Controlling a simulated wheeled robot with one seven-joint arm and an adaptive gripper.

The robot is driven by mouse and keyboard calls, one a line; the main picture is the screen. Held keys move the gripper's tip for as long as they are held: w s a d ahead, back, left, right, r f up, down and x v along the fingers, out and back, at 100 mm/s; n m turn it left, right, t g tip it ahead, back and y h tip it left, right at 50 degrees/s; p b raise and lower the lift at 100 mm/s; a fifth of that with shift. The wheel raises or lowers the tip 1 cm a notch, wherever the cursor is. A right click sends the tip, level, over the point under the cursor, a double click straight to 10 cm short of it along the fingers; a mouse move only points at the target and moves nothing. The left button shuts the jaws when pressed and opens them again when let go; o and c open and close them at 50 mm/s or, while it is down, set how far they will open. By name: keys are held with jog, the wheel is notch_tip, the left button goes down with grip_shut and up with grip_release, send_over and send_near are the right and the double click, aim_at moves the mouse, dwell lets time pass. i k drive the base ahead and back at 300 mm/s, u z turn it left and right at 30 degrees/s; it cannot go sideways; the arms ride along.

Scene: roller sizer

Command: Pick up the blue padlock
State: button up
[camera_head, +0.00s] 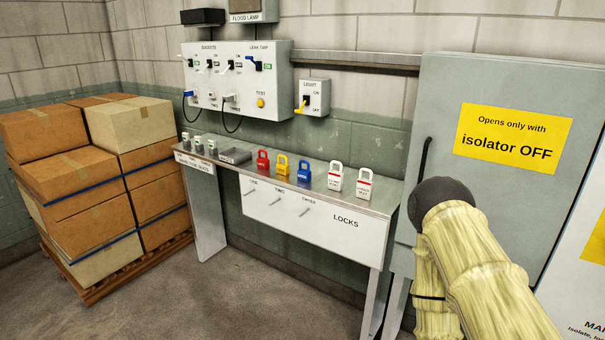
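The blue padlock (304,174) stands upright on the metal shelf (235,171), in a row of padlocks. A yellow padlock (282,168) stands just to its left and a white padlock (335,178) to its right, with small gaps between them. My arm (480,265), in a pale yellow cover with a dark rounded joint, shows at the lower right, in front of the grey cabinet. It is well apart from the blue padlock. I see no gripper fingers in this view.
A red padlock (263,161) and a second white padlock (364,187) share the shelf, with a grey tray (235,156) at left. A switch panel (238,80) hangs above. Stacked boxes (90,165) stand left, a grey cabinet (480,90) right. Floor in front is clear.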

aim_at(304, 175)
jog(key=u, duration=0.6)
jog(key=k, duration=0.75)
jog(key=u, duration=0.85)
jog(key=k, duration=0.5)
jog(key=u, duration=0.75)
jog(key=i, duration=3.15)
jog(key=z, duration=0.85)
jog(key=i, duration=1.15)
jog(key=z, duration=1.85)
jog(key=i, duration=0.75)
jog(key=z, duration=0.65)
